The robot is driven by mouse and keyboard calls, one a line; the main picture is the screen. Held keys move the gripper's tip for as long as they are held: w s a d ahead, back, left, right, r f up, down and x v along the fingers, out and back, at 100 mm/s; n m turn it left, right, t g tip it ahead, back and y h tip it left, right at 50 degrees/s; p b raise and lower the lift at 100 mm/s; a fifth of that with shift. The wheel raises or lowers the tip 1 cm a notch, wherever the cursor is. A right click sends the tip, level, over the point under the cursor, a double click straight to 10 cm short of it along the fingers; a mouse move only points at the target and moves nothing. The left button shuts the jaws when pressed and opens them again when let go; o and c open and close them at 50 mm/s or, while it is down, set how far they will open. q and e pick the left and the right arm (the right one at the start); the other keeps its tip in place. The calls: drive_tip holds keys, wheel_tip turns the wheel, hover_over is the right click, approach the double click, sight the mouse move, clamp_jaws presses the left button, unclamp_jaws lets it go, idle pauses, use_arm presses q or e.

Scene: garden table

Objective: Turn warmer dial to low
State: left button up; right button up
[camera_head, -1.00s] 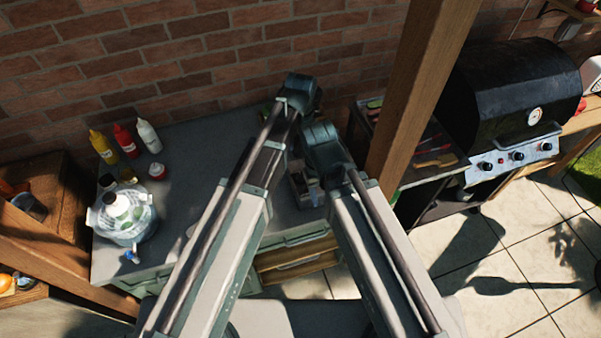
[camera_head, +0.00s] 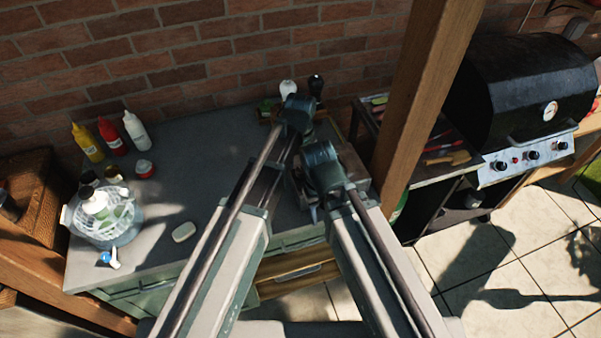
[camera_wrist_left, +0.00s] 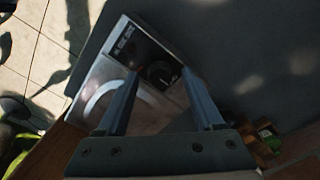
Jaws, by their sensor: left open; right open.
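The warmer (camera_wrist_left: 110,75) is a silver box with a dark control panel in the left wrist view. Its round black dial (camera_wrist_left: 158,72) sits on that panel beside small pale markings, too blurred to read. My left gripper (camera_wrist_left: 162,77) is open, its fingers on either side of the dial; I cannot tell whether they touch it. In the head view part of the warmer (camera_head: 348,163) shows behind my arms, with the dial hidden. My right gripper (camera_head: 314,203) is open, lower than the left one and mostly hidden by its own wrist; nothing is visible in it.
A wooden post (camera_head: 425,100) rises right of the warmer, with a black grill (camera_head: 520,85) beyond. The counter's middle is clear.

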use_arm(q)
clamp_jaws()
idle(0.4)
drive_tip(key=shift+m, duration=0.3)
drive_tip(key=m, duration=0.5)
drive_tip(key=shift+m, duration=0.4)
drive_tip(key=m, duration=0.5)
drive_tip(key=shift+m, duration=0.3)
